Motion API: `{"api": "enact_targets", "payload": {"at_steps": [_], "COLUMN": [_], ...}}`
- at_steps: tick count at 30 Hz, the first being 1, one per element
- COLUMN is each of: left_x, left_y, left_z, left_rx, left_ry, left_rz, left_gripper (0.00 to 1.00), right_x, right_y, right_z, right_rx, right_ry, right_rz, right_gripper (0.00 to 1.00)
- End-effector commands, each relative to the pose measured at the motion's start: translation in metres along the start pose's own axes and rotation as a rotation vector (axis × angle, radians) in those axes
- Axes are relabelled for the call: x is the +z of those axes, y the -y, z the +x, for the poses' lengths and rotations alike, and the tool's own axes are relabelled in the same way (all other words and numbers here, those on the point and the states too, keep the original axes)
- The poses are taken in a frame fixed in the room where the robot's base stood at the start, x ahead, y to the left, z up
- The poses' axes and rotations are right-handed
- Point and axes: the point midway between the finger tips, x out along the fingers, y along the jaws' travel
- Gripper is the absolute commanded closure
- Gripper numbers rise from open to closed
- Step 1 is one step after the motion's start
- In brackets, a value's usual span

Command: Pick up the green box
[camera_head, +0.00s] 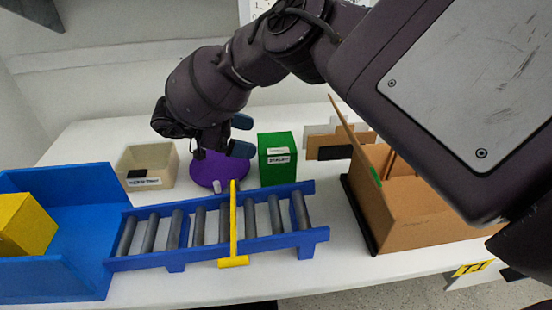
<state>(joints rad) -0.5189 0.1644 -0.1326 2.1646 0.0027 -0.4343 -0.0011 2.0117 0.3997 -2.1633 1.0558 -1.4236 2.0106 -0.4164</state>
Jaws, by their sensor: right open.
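The green box (277,158) stands upright on the white table, behind the blue roller rack, with a white label on its front. My right gripper (243,136) is just to the left of the green box, above a purple round object (219,169). Its two blue-grey fingertips are spread apart with nothing between them. The fingertips are close to the box's left side; I cannot tell whether they touch it. My left gripper is not in view.
A blue roller rack (213,261) with a yellow bar (233,225) lies in front. A yellow block (24,225) sits in a blue tray (75,275) at left. A beige bin (161,161) stands behind. An open cardboard box (420,221) stands at right.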

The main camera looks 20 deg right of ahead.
Motion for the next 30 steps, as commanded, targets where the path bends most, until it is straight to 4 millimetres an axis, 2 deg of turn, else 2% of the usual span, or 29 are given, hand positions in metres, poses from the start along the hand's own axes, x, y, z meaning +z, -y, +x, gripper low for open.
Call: {"api": "enact_targets", "payload": {"at_steps": [3,10,19,29,30], "left_x": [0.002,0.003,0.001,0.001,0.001], "left_y": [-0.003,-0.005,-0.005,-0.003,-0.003], "left_z": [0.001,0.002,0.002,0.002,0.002], "left_rx": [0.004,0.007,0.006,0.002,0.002], "left_ry": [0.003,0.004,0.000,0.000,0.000], "left_rz": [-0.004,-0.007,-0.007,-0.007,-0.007], "left_gripper": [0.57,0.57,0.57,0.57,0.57], "right_x": [0.002,0.002,-0.001,0.000,0.000], "right_y": [-0.001,0.000,0.001,0.001,0.001], "right_z": [0.013,0.027,0.064,0.070,0.070], "right_rx": [0.002,0.001,0.002,0.002,0.002], "right_ry": [0.000,0.000,-0.001,0.000,0.000], "right_rz": [-0.003,-0.003,-0.002,-0.002,-0.002], "right_gripper": [0.00,0.00,0.00,0.00,0.06]}}
